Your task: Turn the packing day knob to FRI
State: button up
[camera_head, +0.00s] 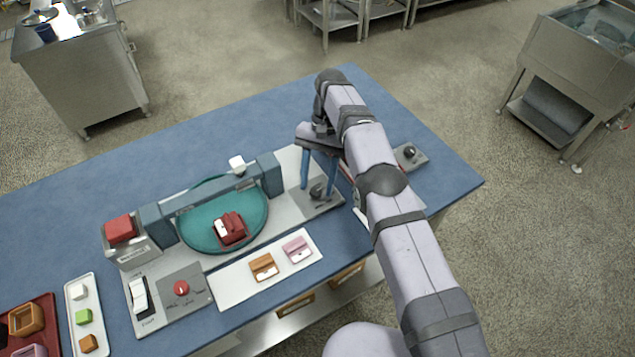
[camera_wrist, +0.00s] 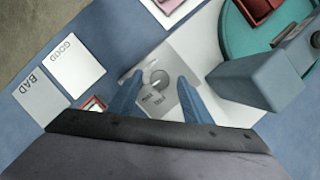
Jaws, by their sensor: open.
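The wrist view also shows my gripper (camera_wrist: 157,84) spread around the knob. I cannot tell whether the fingers touch it or which day it points to.
A teal turntable (camera_head: 195,239) under a blue-grey bridge (camera_head: 211,197) stands left of the knob. Plates marked GOOD (camera_wrist: 72,67) and BAD (camera_wrist: 41,97) lie nearby. A red knob (camera_head: 181,288) is on the front-left panel. Another dark knob (camera_head: 409,151) sits behind my arm.

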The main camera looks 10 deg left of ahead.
notch_tip(320, 180, up, 9)
jog(key=p, duration=0.6)
dwell(0.3)
jog(key=t+b, duration=0.9)
jog(key=b, duration=1.2)
send_near(317, 188)
jog(key=shift+s+a+f+h, duration=0.3)
jog(key=shift+s+h, duration=0.1)
jog(key=shift+s, duration=0.2)
jog(key=shift+f, duration=0.1)
jog(key=shift+x, duration=3.6)
jog(key=shift+w, duration=0.1)
